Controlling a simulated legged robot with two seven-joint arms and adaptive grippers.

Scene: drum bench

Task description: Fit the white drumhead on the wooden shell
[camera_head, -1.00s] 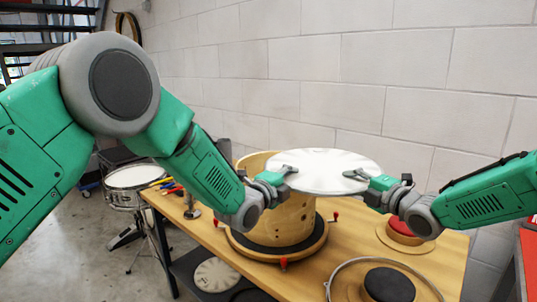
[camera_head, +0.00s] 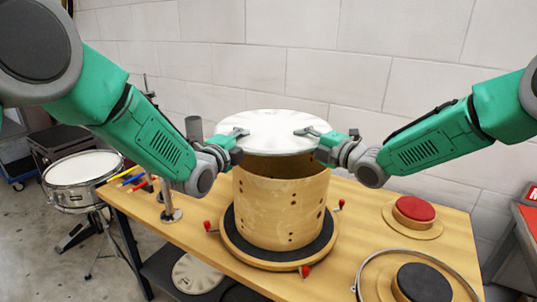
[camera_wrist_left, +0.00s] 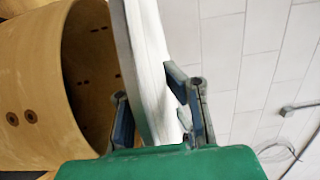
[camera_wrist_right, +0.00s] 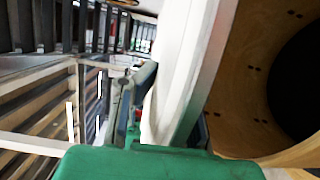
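The white drumhead (camera_head: 275,128) is held above the wooden shell (camera_head: 278,212), roughly over its opening, with a gap at the near side. The shell stands upright on a round black-topped base (camera_head: 310,253). My left gripper (camera_head: 238,137) is shut on the drumhead's left rim; in the left wrist view its fingers (camera_wrist_left: 158,112) lie on either side of the rim. My right gripper (camera_head: 308,134) is shut on the right rim; the right wrist view shows the drumhead (camera_wrist_right: 185,75) between its fingers, one mostly hidden. The shell's inside (camera_wrist_left: 95,70) also shows there, apart from the drumhead.
Red-handled clamps (camera_head: 304,271) stand around the base. A metal hoop (camera_head: 366,268) and a black round pad (camera_head: 423,283) lie at the front right, a red pad (camera_head: 414,209) behind them. A metal stand (camera_head: 170,212) and tools (camera_head: 133,180) are at the left.

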